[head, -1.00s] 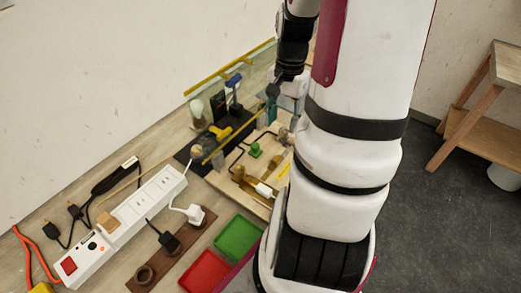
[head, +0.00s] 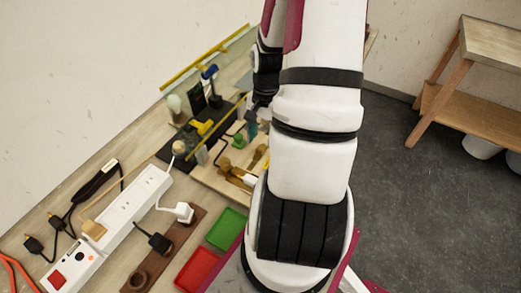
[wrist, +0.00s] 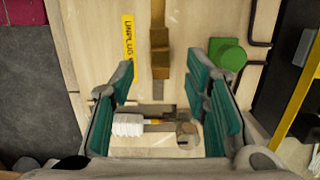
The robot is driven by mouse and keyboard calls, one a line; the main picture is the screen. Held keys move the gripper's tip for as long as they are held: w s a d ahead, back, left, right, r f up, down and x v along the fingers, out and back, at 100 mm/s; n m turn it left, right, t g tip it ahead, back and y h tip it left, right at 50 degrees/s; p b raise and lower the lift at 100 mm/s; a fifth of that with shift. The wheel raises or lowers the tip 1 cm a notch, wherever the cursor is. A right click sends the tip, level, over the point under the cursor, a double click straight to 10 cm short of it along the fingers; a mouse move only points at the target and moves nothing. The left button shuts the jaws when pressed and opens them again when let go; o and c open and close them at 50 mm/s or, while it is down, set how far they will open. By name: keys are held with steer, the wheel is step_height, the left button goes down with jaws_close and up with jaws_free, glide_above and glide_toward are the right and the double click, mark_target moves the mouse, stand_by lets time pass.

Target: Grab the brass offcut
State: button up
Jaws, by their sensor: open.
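A brass-coloured stepped bar, which looks like the brass offcut (wrist: 160,52), lies on the light wooden board (wrist: 90,30) at the top middle of the wrist view. In the head view a brass-coloured piece (head: 260,156) shows beside my arm, partly hidden. My gripper (wrist: 163,95) is open, with teal pads on either side and nothing held between them. The bar lies beyond the gap between the pads. My gripper in the head view (head: 264,114) is mostly hidden by my arm.
A white-ended fitting (wrist: 128,124) lies lower between the fingers. A yellow "UNPLUG" label (wrist: 128,45) is at left. A power strip (head: 125,208) and red (head: 197,270) and green (head: 226,229) trays stand nearby.

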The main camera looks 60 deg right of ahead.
mark_target(261, 147)
steer(key=f, duration=0.4)
steer(key=shift+a, duration=0.25)
jaws_close()
steer(key=shift+r, duration=0.15)
